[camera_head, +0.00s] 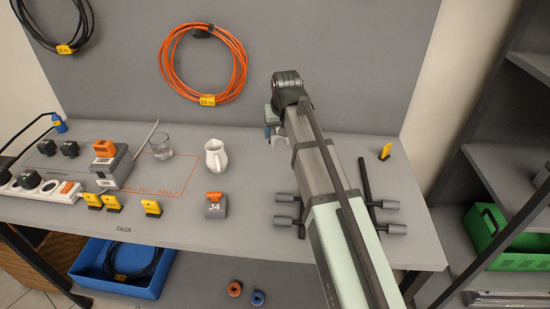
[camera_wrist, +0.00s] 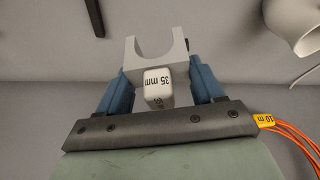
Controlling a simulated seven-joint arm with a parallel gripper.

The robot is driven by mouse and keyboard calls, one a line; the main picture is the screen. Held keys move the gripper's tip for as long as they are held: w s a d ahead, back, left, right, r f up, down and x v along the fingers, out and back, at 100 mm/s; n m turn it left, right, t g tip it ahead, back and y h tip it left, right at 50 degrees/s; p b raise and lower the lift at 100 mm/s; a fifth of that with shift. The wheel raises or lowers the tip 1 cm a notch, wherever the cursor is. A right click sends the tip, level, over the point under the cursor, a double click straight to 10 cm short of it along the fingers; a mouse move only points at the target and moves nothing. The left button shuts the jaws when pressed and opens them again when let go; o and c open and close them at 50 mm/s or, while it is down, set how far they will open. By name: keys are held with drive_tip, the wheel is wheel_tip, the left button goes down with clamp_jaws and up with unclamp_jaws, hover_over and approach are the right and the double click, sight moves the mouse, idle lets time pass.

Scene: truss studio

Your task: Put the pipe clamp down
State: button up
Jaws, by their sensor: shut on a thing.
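The pipe clamp (camera_wrist: 157,64) is a pale grey block with a U-shaped cradle and a white "35 mm" label. My gripper (camera_wrist: 160,92) is shut on it, with a blue finger pressed on each side. In the head view my gripper (camera_head: 272,122) is at the back middle of the grey bench, largely hidden behind my arm. A small pale part of the clamp (camera_head: 279,141) shows beside it. I cannot tell whether the clamp touches the bench.
A white pitcher (camera_head: 215,157) and a glass (camera_head: 162,146) stand left of my gripper. A dark bar (camera_head: 367,181) and grey-handled tools (camera_head: 288,222) lie right and front. Orange cable (camera_head: 164,66) hangs behind.

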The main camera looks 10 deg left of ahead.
drive_tip(key=w+a, duration=0.2)
drive_tip(key=w, duration=0.2)
drive_tip(key=shift+n, duration=0.5)
drive_tip(key=shift+a+f, duration=0.1)
drive_tip(key=shift+f, duration=4.45)
drive_tip(key=shift+f, duration=0.1)
drive_tip(key=o, duration=1.2)
drive_tip(key=v, duration=1.2)
drive_tip(key=shift+s, duration=0.1)
